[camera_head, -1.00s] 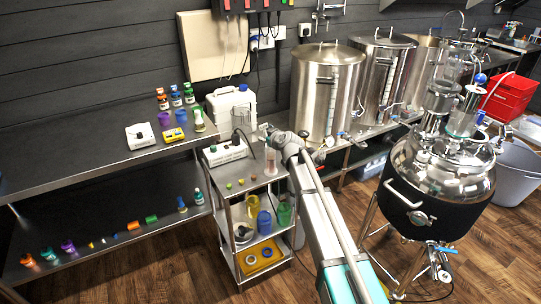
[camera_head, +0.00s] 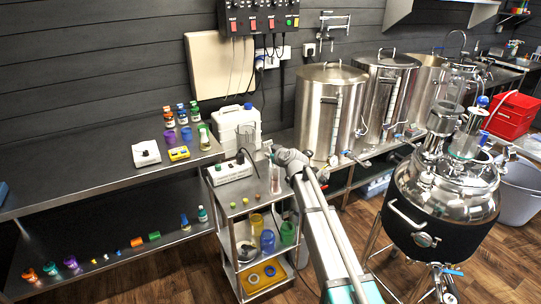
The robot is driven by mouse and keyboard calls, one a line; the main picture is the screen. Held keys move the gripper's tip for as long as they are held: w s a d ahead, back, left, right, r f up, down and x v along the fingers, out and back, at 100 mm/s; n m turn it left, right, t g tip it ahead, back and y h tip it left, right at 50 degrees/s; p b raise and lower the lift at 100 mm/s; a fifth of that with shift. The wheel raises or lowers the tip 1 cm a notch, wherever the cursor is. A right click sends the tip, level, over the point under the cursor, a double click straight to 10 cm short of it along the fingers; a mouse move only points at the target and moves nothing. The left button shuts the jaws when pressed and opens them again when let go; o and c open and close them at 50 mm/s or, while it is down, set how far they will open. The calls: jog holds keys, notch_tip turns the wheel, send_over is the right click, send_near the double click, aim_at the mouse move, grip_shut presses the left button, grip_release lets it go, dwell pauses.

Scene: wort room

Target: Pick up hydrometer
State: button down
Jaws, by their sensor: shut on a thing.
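My gripper (camera_head: 270,153) is above the far right corner of the small steel cart, at the end of my arm, which reaches in from the lower right. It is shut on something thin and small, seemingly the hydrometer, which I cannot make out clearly. A narrow clear cylinder (camera_head: 275,182) with pinkish contents stands upright on the cart's top shelf, just below my gripper. Whether the held thing reaches into the cylinder is too small to tell.
The cart (camera_head: 240,208) also bears a white device (camera_head: 230,172) and several small coloured pieces. Steel kettles (camera_head: 328,105) stand to the right, and a jacketed fermenter (camera_head: 443,195) is close to my arm.

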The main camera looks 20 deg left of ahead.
jog(key=shift+r+p, duration=3.95)
jog(key=shift+r, duration=0.3)
